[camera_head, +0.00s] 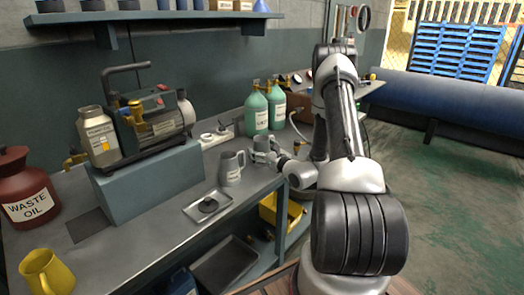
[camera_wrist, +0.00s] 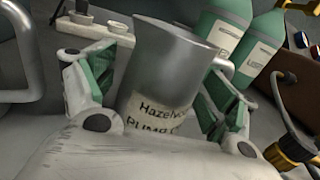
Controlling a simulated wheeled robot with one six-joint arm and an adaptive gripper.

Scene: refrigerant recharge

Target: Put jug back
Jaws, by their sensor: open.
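A grey metal jug (camera_head: 262,146) stands upright on the workbench by the green bottles. In the wrist view this jug (camera_wrist: 168,62) carries a label reading "Hazelw…" and "PUMP O…", partly cut off by my gripper. My gripper (camera_wrist: 158,100) is open, with one green-padded finger on each side of the jug. I cannot tell whether either finger touches it. In the head view my gripper (camera_head: 277,157) reaches the jug from the right. A second grey jug (camera_head: 231,168) stands just left of it, and part of it shows in the wrist view (camera_wrist: 30,50).
Two green bottles (camera_head: 257,112) stand behind the jug. A small tray (camera_head: 207,206) with a dark part lies in front. A pump (camera_head: 158,115) on a blue-grey block, a waste oil can (camera_head: 25,188) and a yellow jug (camera_head: 47,272) are at the left.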

